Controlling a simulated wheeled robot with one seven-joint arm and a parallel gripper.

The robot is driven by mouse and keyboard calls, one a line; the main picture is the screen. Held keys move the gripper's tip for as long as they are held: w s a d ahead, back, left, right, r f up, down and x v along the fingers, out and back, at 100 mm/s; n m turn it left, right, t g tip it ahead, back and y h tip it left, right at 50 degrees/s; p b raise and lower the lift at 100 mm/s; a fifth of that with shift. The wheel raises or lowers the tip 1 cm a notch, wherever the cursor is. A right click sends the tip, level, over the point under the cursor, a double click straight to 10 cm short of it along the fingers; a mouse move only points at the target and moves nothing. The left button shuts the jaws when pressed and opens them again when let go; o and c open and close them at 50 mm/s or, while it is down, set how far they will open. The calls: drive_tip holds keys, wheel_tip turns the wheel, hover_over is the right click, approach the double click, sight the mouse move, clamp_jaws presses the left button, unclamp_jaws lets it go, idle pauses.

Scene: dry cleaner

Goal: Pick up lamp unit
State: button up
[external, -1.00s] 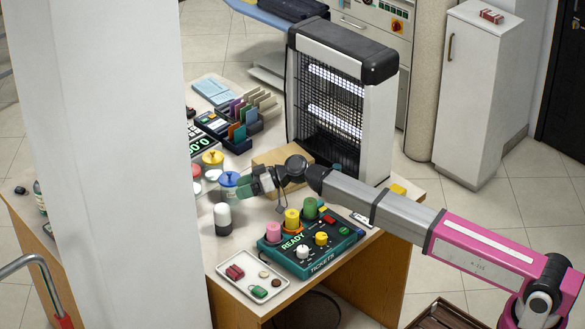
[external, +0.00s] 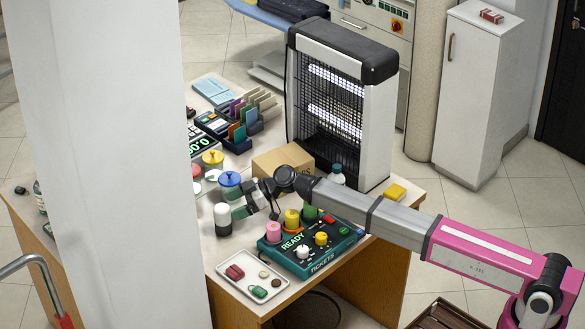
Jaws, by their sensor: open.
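Part of the gripper's far side is hard to make out. My arm comes in from the right, above the console.
The console with coloured knobs (external: 310,250) is right of the cylinder, with a small tray (external: 238,285) in front. A blue-lidded jar (external: 229,184) stands close behind it. A cardboard box (external: 280,160) and large lit grille unit (external: 340,105) are farther back.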

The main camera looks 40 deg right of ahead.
sight(222, 211)
drive_tip(key=x, duration=0.5)
drive_tip(key=shift+s, duration=0.15)
drive_tip(key=c, duration=1.1)
drive_tip(key=shift+o, duration=0.2)
drive_tip(key=shift+r, duration=0.15)
